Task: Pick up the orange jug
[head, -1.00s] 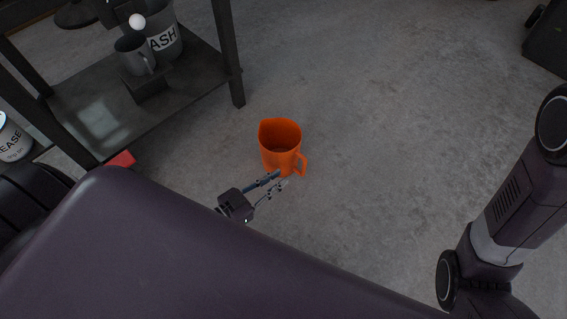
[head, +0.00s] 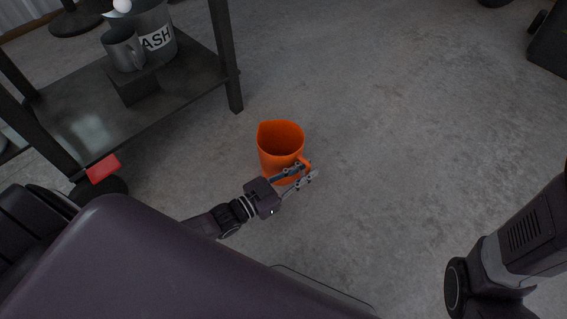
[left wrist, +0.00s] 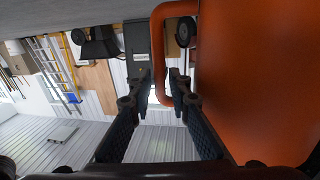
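The orange jug (head: 277,142) stands upright on the concrete floor, its open top facing up and its handle toward my left gripper. My left gripper (head: 311,169) is low at the jug's near right side, its fingers over the handle area. In the left wrist view, the jug's orange wall (left wrist: 250,80) fills the right side. The handle's outer bar (left wrist: 159,50) shows between the spread fingertips of the left gripper (left wrist: 161,85). The fingers are apart, with a gap around the bar; whether one touches it I cannot tell. My right gripper is out of view.
A dark metal shelf unit (head: 70,115) stands at left, holding a grey mug (head: 122,50) and an ash bucket (head: 165,60). A red object (head: 103,168) lies near its leg. The floor beyond and right of the jug is clear.

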